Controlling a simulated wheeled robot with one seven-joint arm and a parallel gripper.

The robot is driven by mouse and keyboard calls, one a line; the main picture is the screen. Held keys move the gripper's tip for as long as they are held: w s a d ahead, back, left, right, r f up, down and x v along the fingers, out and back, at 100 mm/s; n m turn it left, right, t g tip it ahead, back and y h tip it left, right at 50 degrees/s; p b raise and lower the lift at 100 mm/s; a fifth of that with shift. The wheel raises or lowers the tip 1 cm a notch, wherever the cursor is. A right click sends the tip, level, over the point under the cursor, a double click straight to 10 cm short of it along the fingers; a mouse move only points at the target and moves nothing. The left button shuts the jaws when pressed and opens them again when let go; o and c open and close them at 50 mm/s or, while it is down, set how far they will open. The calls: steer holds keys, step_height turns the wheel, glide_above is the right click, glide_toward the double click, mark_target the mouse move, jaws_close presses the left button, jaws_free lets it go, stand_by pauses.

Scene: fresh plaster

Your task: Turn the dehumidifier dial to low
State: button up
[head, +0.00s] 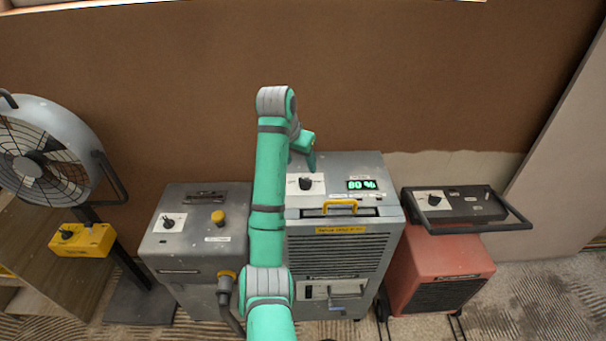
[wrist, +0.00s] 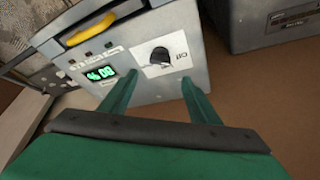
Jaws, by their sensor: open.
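The dehumidifier (head: 338,260) is the grey box in the middle, with a yellow handle and a green display (head: 361,185) reading 80 %. Its black dial (head: 305,183) sits on a white plate left of the display. In the wrist view the dial (wrist: 160,56) lies ahead, roughly between my finger tips, with the display (wrist: 101,75) to its left. My gripper (wrist: 158,85) is open and empty, apart from the dial. In the head view my gripper (head: 311,163) is just behind the dial, partly hidden by my arm. The dial's labels are too small to read.
Left stands another grey machine (head: 195,240) with a dial and a yellow knob. Farther left are a fan (head: 40,150) and a yellow box (head: 82,240). Right is a red machine (head: 440,268) with a black handle frame. A brown wall (head: 400,80) rises close behind.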

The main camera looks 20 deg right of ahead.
mark_target(306, 178)
steer(key=x, duration=0.8)
steer(key=shift+s+f, duration=0.1)
steer(key=shift+s, duration=0.1)
steer(key=shift+w+f, duration=0.2)
steer(key=shift+f, duration=0.4)
steer(key=shift+d, duration=0.1)
steer(key=shift+c, duration=0.3)
steer(key=c, duration=1)
